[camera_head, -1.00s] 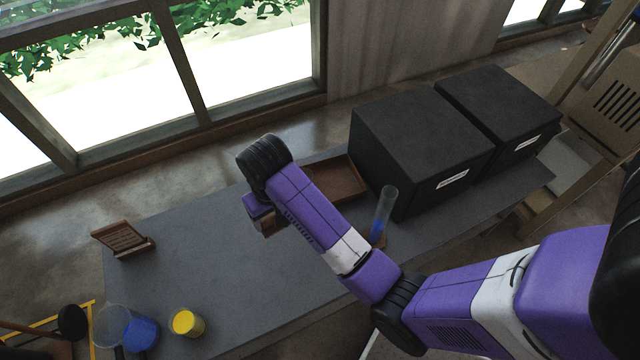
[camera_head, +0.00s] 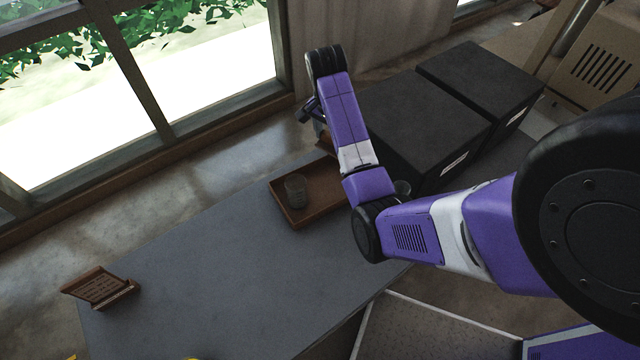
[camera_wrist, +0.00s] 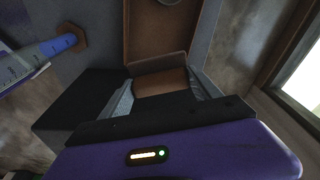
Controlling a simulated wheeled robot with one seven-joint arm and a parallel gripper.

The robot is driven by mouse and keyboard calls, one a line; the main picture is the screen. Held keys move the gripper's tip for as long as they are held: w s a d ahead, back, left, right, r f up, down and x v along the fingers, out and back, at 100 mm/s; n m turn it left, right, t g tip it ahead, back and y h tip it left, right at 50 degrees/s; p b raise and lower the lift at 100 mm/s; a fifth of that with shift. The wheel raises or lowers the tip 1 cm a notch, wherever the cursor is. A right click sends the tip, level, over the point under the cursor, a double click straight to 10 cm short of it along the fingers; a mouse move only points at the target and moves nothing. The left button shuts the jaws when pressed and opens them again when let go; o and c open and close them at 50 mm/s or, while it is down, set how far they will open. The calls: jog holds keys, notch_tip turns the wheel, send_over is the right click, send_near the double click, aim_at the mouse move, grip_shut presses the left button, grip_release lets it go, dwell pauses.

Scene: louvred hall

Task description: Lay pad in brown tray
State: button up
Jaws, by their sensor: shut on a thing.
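The brown tray (camera_head: 325,201) lies on the grey table in the head view, partly covered by my arm. A small glass (camera_head: 295,190) stands in it. My gripper (camera_head: 318,128) is past the tray's far right end, mostly behind my own arm. In the wrist view my gripper (camera_wrist: 163,88) is shut on the brown pad (camera_wrist: 161,82), which sits between the two grey fingers. The tray (camera_wrist: 146,35) shows just beyond the pad there. I cannot tell how high the pad is above the table.
Two black boxes (camera_head: 425,120) (camera_head: 485,80) stand right of the tray. A measuring cylinder with blue on it (camera_wrist: 42,56) is beside the tray in the wrist view. A wooden stand (camera_head: 100,288) is at the table's left. The table's middle is clear.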

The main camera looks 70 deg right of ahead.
aim_at(328, 153)
notch_tip(328, 153, down, 18)
jog(key=shift+f+b, duration=0.1)
jog(key=shift+b, duration=0.8)
jog(key=shift+f, duration=0.1)
jog(key=o, duration=1.3)
jog(key=r, duration=0.4)
jog(key=a+r+p, duration=0.1)
jog(key=r, duration=0.3)
jog(key=a+r, duration=0.1)
jog(key=r, duration=0.3)
jog(key=shift+w+p, duration=0.25)
jog(key=shift+p, duration=0.1)
